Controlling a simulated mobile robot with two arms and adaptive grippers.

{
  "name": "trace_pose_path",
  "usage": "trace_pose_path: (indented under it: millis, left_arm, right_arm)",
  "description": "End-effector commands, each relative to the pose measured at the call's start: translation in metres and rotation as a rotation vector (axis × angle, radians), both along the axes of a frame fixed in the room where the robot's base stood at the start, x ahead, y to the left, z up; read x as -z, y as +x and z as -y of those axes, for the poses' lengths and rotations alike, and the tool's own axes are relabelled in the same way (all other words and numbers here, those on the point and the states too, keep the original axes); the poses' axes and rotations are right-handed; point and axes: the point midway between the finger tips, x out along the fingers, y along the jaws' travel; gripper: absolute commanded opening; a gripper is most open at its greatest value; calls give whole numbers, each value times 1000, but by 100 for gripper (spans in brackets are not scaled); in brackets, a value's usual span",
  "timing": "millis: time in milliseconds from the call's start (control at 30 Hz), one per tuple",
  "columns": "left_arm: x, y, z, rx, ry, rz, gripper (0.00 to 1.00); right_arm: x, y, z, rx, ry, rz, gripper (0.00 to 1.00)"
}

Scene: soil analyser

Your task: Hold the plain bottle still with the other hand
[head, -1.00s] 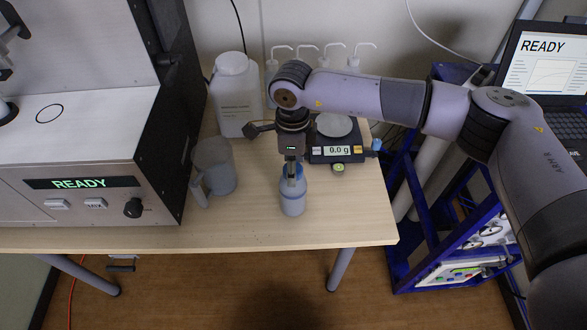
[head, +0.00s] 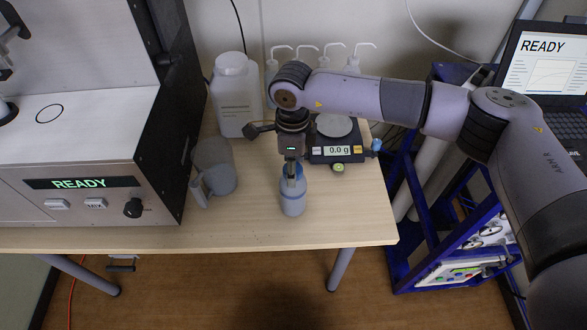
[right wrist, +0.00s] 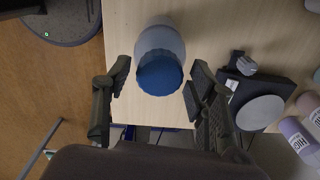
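The plain bottle (head: 293,201) stands upright on the table near its front edge, with a pale blue-grey body. In the right wrist view its blue cap (right wrist: 160,75) faces the camera, and its paler body shows beyond it. My right gripper (head: 292,176) points down over the bottle's top. In the right wrist view the open fingers (right wrist: 156,82) stand on either side of the cap, with a visible gap at each side. My left gripper is in neither view.
A grey jug (head: 215,166) stands left of the bottle. A large white jug (head: 236,96) and a balance (head: 338,153) reading 0.0 g stand behind. The analyser (head: 80,170) fills the left side. A blue cart (head: 410,235) stands at right. The table's front edge (head: 250,246) is close.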

Motion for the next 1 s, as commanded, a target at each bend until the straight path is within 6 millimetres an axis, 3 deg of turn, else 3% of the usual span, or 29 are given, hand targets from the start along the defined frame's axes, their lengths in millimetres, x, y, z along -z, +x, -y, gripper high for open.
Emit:
trace_pose_path:
  millis: [467,1000]
  left_arm:
    - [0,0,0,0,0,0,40]
    - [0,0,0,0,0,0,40]
  right_arm:
    - [-6,0,0,0,0,1,61]
    - [-105,1,0,1,1,3,61]
